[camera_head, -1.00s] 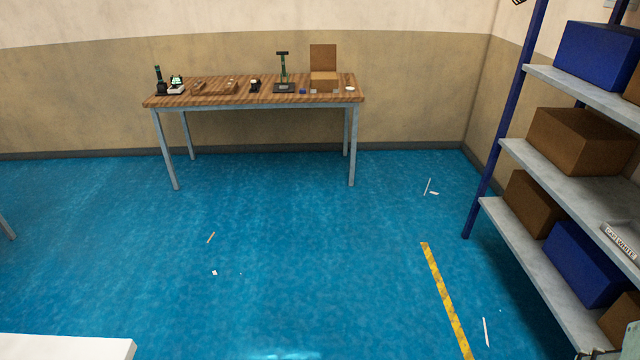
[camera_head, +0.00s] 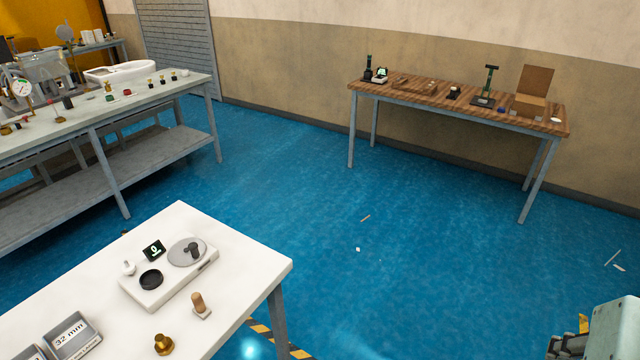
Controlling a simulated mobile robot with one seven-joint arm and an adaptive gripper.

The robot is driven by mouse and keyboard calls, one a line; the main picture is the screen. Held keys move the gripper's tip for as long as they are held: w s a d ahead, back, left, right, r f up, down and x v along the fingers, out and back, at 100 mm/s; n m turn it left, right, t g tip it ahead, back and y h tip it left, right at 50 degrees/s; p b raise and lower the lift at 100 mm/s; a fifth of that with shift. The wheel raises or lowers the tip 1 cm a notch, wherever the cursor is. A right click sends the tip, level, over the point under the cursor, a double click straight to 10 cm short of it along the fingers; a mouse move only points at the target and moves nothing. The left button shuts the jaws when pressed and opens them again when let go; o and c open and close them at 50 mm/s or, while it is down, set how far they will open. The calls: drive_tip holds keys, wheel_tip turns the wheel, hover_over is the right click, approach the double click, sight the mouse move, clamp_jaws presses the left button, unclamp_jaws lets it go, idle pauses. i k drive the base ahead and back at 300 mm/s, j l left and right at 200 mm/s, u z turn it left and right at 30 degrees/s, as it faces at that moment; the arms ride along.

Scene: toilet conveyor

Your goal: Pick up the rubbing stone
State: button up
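I cannot pick out the rubbing stone for certain; the small things on the tables are too small or unlabelled at this distance. A wooden-topped table (camera_head: 425,94) against the far wall bears a small tray (camera_head: 413,87), a dark stand with a green post (camera_head: 488,88), an open cardboard box (camera_head: 533,92) and a small white piece (camera_head: 556,120). A white table (camera_head: 240,262) in the near left foreground bears a scale (camera_head: 165,285), a small wooden-topped piece (camera_head: 199,302) and a brass weight (camera_head: 163,344). My gripper is not clearly in view; only part of my arm shows at the lower right.
A long grey workbench (camera_head: 110,120) at left holds a dial gauge (camera_head: 22,87), a white toilet part (camera_head: 120,72) and several small items. Blue floor between the tables is mostly open, with small scraps (camera_head: 365,218) lying about.

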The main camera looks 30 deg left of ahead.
sight(200, 309)
drive_tip(key=u, duration=4.15)
drive_tip(key=z, duration=1.75)
drive_tip(key=i+j+z, duration=0.3)
drive_tip(key=k+j, duration=0.05)
drive_tip(key=j, duration=0.05)
